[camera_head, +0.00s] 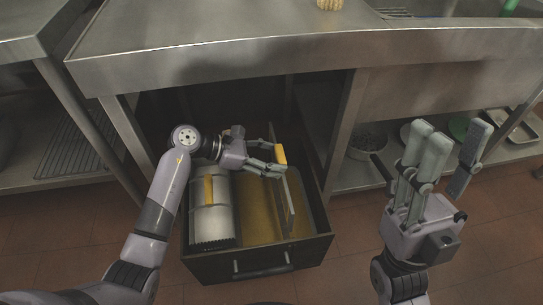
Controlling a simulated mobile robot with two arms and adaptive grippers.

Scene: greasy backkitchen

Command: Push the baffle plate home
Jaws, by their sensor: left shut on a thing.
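A dark open box (258,265) with a handle on its front stands on the floor under the steel counter. A thin grey upright plate (289,208), which looks like the baffle plate, stands inside it right of the middle, with a yellow piece (280,153) at its far upper end. My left gripper (281,167) reaches into the box from the left and is shut at the plate's upper edge near the yellow piece. The fingers partly hide the contact, and the plate's lower edge is hidden. My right gripper (447,150) is open and empty, fingers up, right of the box.
A grey metal part with a yellow grip (209,190) fills the box's left side. Brownish-yellow content (258,212) lies beside it. The steel counter (220,45) overhangs the box, with a counter leg (345,125) close right. A lower shelf holds a bowl (367,142) and trays.

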